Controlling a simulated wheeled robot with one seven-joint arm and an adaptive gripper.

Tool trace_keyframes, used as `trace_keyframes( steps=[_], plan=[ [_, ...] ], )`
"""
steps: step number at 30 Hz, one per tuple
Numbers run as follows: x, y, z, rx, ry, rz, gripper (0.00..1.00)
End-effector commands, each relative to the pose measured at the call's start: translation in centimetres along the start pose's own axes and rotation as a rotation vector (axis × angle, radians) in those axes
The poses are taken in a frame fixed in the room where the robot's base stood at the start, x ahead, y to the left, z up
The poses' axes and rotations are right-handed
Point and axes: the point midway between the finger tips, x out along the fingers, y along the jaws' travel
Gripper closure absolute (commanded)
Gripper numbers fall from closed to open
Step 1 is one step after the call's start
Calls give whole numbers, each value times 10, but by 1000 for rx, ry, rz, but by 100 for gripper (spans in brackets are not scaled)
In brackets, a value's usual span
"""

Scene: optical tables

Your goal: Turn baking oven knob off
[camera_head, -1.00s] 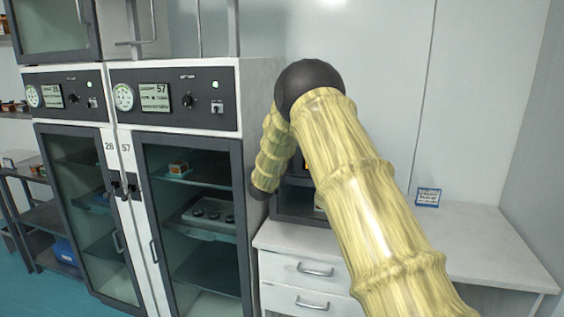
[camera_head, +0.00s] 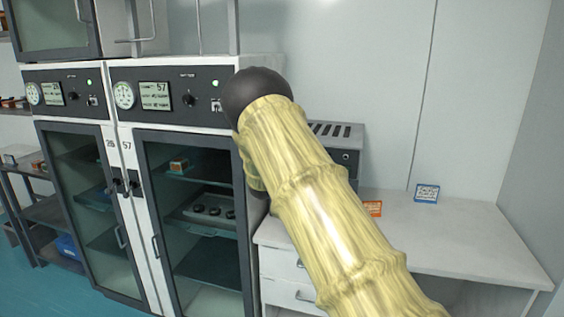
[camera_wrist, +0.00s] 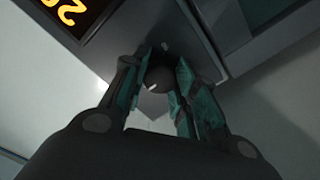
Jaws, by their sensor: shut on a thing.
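In the wrist view, my gripper (camera_wrist: 160,95) is shut on a dark round knob (camera_wrist: 157,74) with a small light mark on it. The knob sits on a grey front panel (camera_wrist: 120,40), beside a dark display with orange digits (camera_wrist: 68,12). Both fingers flank the knob. In the head view, the grey baking oven (camera_head: 338,138) with a slotted top stands on the white bench, mostly hidden behind my arm. The gripper and the knob are hidden there. The digits are only partly in frame.
Two tall glass-door cabinets (camera_head: 195,205) with dials and displays stand left of the bench. The white bench (camera_head: 455,240) is mostly clear on the right. An orange box (camera_head: 373,208) and a blue box (camera_head: 427,193) lie on it near the wall.

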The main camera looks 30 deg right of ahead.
Motion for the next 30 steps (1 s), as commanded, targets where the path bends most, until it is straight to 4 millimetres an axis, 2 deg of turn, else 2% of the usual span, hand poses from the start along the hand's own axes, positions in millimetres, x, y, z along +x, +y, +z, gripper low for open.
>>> trace_keyframes(
  steps=[1, 13, 14, 17, 18, 30],
  plan=[
    [-2, -3, 6, -8, -8, -4, 95],
    [-1, -3, 7, -14, -9, -4, 96],
    [-1, -3, 7, -14, -9, -4, 70],
    [-1, -2, 6, -13, -7, -4, 52],
    [-1, -2, 5, -13, -7, -3, 49],
    [-6, -1, 2, -12, -3, -2, 49]
  ],
)
